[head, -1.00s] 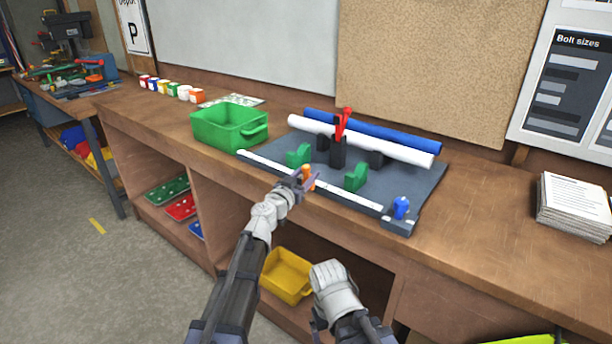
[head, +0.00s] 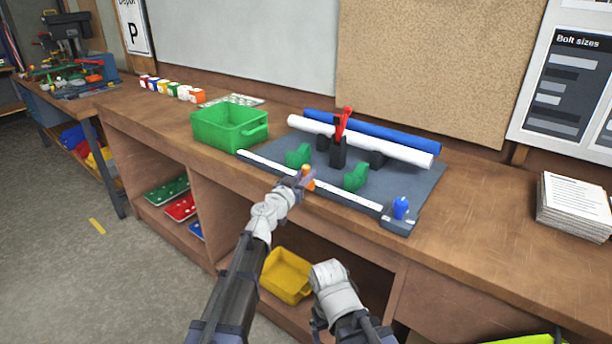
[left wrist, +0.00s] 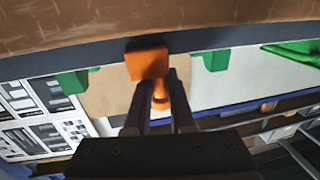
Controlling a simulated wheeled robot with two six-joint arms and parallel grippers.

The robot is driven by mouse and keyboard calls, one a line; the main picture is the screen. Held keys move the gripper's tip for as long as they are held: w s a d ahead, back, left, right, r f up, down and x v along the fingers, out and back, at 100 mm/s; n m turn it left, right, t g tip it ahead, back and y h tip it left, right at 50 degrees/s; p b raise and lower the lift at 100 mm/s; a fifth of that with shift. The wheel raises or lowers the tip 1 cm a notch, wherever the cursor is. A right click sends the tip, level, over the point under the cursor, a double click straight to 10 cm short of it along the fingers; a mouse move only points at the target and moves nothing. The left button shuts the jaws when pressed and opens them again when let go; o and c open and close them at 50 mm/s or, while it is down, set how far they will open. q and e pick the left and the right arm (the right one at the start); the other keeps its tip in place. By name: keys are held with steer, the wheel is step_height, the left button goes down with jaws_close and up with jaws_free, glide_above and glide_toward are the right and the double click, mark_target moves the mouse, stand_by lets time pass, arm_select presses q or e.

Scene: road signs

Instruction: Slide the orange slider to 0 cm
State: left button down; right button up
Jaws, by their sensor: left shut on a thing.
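The orange slider (head: 307,176) sits partway along the white scale strip (head: 345,192) at the front edge of the grey board. My left gripper (head: 303,180) is at the slider with its fingers around it. In the left wrist view, the orange slider (left wrist: 148,66) is between the two dark fingers of the left gripper (left wrist: 159,98), which is shut on it. The scale marks are too small to read. My right arm's white wrist (head: 335,285) is low in front of the bench; its fingers cannot be made out.
Two green blocks (head: 356,176) (head: 298,156) stand on the board behind the strip. A blue knob (head: 400,207) is at the strip's right end. A green bin (head: 228,127) stands left of the board. White and blue rolls (head: 375,135) lie behind.

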stand_by(0.9)
arm_select(q)
steer(key=w+a, duration=0.6)
steer(key=a, duration=0.2)
steer(key=w+a, duration=0.6)
steer(key=a, duration=0.2)
steer(key=w+a, duration=0.6)
steer(key=a, duration=0.2)
steer(key=shift+a, duration=0.35)
steer(key=c, duration=0.9)
jaws_free()
steer(key=shift+a, duration=0.1)
steer(key=shift+o, duration=0.7)
steer(key=shift+s, duration=0.15)
steer(key=v, duration=0.7)
steer(key=shift+s, duration=0.25)
